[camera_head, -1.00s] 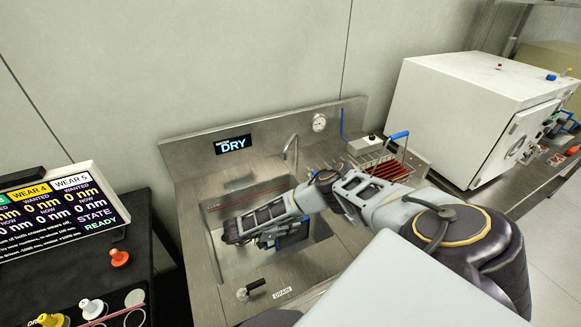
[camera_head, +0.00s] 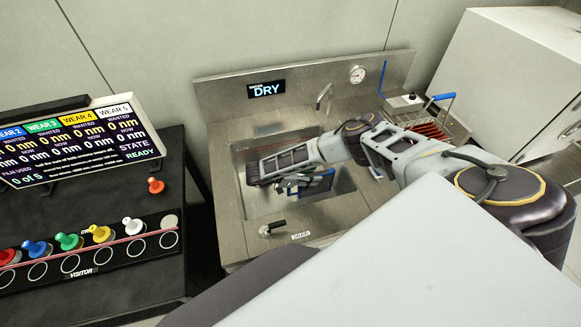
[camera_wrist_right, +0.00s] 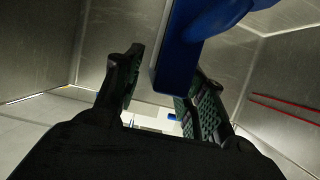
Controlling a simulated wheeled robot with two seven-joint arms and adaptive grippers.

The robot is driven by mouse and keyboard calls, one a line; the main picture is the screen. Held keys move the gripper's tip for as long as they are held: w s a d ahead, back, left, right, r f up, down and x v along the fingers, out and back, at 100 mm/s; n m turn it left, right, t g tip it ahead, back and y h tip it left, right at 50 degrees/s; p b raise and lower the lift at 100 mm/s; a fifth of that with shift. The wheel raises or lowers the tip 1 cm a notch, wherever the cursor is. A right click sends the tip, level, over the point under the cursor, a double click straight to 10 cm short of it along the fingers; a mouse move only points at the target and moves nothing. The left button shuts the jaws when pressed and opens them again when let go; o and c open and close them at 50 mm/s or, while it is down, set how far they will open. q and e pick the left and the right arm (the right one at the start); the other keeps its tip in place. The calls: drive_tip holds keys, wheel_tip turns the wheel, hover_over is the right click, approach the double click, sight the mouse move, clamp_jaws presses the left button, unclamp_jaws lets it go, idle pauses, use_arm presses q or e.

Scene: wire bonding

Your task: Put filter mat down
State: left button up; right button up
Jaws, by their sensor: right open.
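A blue-framed flat piece (camera_head: 319,187), which may be the filter mat, stands in the steel sink (camera_head: 262,207). I cannot tell its face clearly. My right gripper (camera_head: 288,186) is down inside the sink, right beside this piece. In the right wrist view the blue edge (camera_wrist_right: 181,55) lies between the two dark, green-padded fingers of the right gripper (camera_wrist_right: 166,92), which are apart. I cannot tell whether a finger touches it. My left gripper is not in view.
The sink's back panel has a DRY display (camera_head: 266,90) and a gauge (camera_head: 357,74). A tap (camera_head: 324,97) and drain handle (camera_head: 272,228) stand at its edges. A wire basket (camera_head: 433,117) sits right, a white cabinet (camera_head: 510,75) beyond. A black table (camera_head: 110,293) holds several coloured pegs.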

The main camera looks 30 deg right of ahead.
drive_tip(key=shift+p+v, duration=0.45)
drive_tip(key=shift+v, duration=4.6)
